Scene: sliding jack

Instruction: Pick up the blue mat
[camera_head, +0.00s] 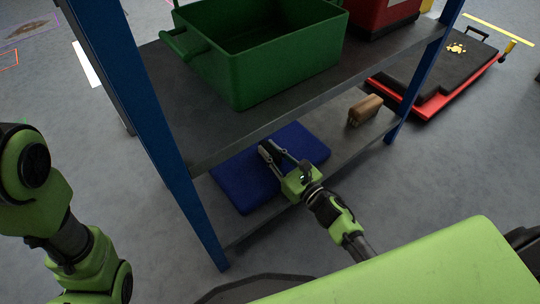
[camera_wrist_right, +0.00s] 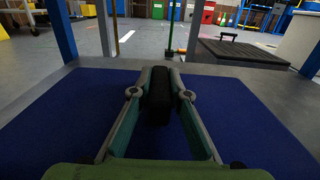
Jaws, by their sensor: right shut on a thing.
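The blue mat (camera_head: 240,182) lies on the lower shelf, below the green crate. In the right wrist view the mat (camera_wrist_right: 50,125) spreads out flat beneath and around the fingers. My right gripper (camera_head: 270,152) reaches in from the front, over the mat, with its fingers pointing toward the back of the shelf. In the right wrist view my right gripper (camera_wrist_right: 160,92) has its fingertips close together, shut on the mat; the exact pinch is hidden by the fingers. My left arm shows at the left, but its gripper is out of view.
The shelf unit has blue posts (camera_head: 187,215) and an upper shelf close above my right gripper. The upper shelf holds a green crate (camera_head: 300,75) and a red box (camera_head: 385,18). A brown brush-like block (camera_head: 366,110) sits right of the mat. A red-and-black cart (camera_head: 440,75) stands beyond.

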